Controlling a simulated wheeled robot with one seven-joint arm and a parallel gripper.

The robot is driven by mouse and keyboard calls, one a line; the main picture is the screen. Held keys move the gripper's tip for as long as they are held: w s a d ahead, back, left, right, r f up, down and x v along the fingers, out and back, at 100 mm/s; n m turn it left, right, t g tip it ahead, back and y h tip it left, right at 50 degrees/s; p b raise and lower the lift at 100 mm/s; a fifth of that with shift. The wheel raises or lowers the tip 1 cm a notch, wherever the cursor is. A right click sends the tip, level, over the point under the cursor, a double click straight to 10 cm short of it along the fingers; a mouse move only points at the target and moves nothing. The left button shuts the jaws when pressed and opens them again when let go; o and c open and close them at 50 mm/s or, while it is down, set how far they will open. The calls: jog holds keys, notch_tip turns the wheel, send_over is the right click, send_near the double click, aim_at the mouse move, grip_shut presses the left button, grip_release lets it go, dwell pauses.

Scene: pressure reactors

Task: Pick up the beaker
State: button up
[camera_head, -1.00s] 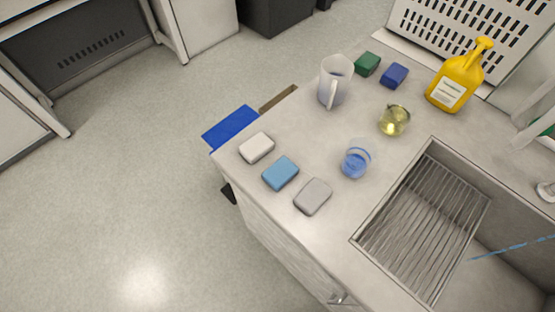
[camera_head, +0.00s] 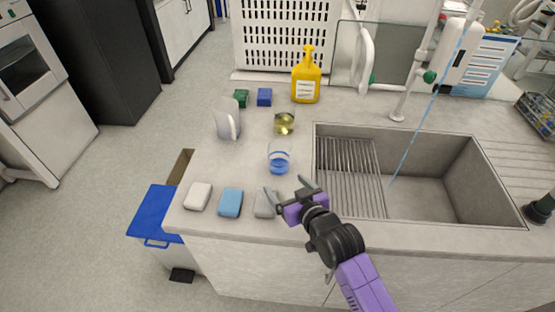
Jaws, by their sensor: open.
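A clear glass beaker with blue liquid (camera_head: 279,162) stands upright on the counter, left of the sink. A second small glass vessel with yellow liquid (camera_head: 284,123) stands behind it. Which one the task means, I cannot tell. A tall translucent jug with a handle (camera_head: 227,120) stands to their left. My gripper (camera_head: 287,188) is open and empty. It is over the counter's front part, in front of the blue-liquid beaker and apart from it in the picture. It partly covers the grey sponge.
White (camera_head: 197,196), blue (camera_head: 230,202) and grey (camera_head: 264,205) sponges lie along the front edge. The sink (camera_head: 430,180) with a drying rack (camera_head: 350,175) is at right. A yellow bottle (camera_head: 306,78), green block (camera_head: 241,98) and blue block (camera_head: 264,97) stand behind. A blue-lidded bin (camera_head: 157,213) stands left.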

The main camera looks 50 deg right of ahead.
aim_at(284, 162)
jog(key=shift+m+g+h, duration=0.3)
jog(key=w+d, duration=0.1)
jog(key=d, duration=0.1)
jog(key=w+d+r, duration=0.1)
jog(key=w+d, duration=0.1)
jog(key=shift+w+d, duration=0.25)
jog(key=shift+w, duration=0.05)
jog(key=shift+w+d, duration=0.25)
jog(key=shift+x, duration=1.25)
jog(key=shift+f+p+x, duration=0.1)
jog(key=shift+p+x, duration=0.3)
jog(key=shift+x, duration=0.8)
jog(key=shift+f+p+x, duration=0.15)
jog(key=shift+p+x, duration=0.2)
jog(key=shift+x, duration=0.85)
jog(key=shift+a, duration=0.25)
jog(key=c, duration=1.5)
